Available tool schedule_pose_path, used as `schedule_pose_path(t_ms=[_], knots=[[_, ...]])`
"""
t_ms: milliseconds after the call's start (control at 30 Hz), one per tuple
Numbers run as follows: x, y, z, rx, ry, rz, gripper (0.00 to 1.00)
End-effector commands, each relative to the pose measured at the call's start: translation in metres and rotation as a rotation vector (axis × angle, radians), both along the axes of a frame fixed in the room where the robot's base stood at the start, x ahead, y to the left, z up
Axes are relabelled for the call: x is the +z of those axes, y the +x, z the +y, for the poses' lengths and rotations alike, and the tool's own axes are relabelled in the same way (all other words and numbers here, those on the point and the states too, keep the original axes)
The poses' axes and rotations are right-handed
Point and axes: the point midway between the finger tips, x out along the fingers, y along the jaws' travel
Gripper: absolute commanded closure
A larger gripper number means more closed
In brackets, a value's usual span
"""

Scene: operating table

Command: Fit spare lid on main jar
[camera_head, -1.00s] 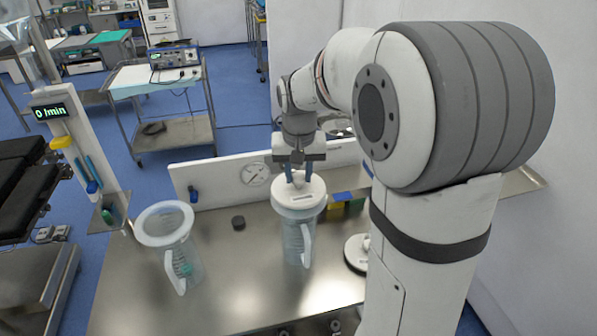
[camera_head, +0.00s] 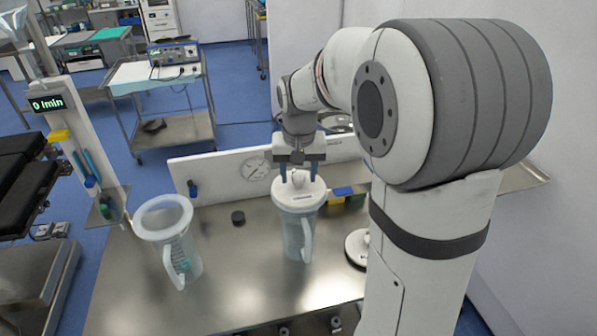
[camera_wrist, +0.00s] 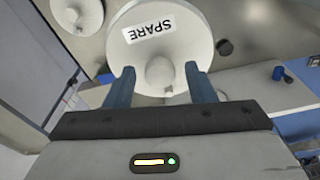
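The spare lid (camera_head: 300,194), white and round with a centre knob, sits on top of a clear jar with a handle (camera_head: 297,235) in the middle of the table. In the wrist view the lid (camera_wrist: 150,45) bears the label SPARE. My gripper (camera_head: 298,178) is above the lid. In the wrist view its two blue fingers (camera_wrist: 160,72) are spread, one on each side of the knob, with gaps. A second clear jar (camera_head: 175,250) stands to the left, open on top. I cannot read a name on either jar.
Another white lid (camera_head: 356,247) lies to the right of the lidded jar, near my arm. A small black puck (camera_head: 238,217) lies between the jars. A white back panel with a gauge (camera_head: 255,167) and coloured blocks (camera_head: 347,194) stand behind. The table (camera_head: 230,285) is clear in front.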

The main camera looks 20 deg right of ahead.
Motion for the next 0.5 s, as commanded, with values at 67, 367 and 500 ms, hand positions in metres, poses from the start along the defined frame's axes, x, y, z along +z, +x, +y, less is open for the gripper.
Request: schedule_pose_path(t_ms=[67, 367, 500], knots=[[0.000, 0.000, 0.000, 0.000, 0.000, 0.000, 0.45], [0.006, 0.000, 0.000, 0.000, 0.000, -0.002, 0.45], [0.026, -0.002, 0.001, 0.000, 0.000, -0.005, 0.45]])
